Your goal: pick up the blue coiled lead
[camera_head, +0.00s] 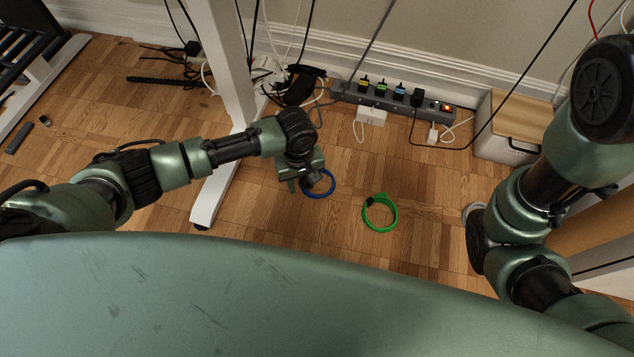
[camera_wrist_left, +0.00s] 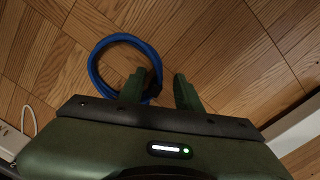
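The blue coiled lead (camera_head: 331,187) lies on the wooden floor, partly hidden behind my left gripper (camera_head: 304,184) in the head view. My left gripper (camera_wrist_left: 160,90) points down at the lead's right side. Its two green fingers are apart. I cannot tell whether a finger touches the lead. My right arm shows at the right, but its gripper is not visible.
A green coiled lead (camera_head: 381,228) lies to the right on open floor. A power strip (camera_head: 390,98) with plugs and a white adapter (camera_head: 371,116) are behind. A white desk leg (camera_head: 222,70) and foot stand left of the gripper. A wood-topped box (camera_head: 510,126) is at the right.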

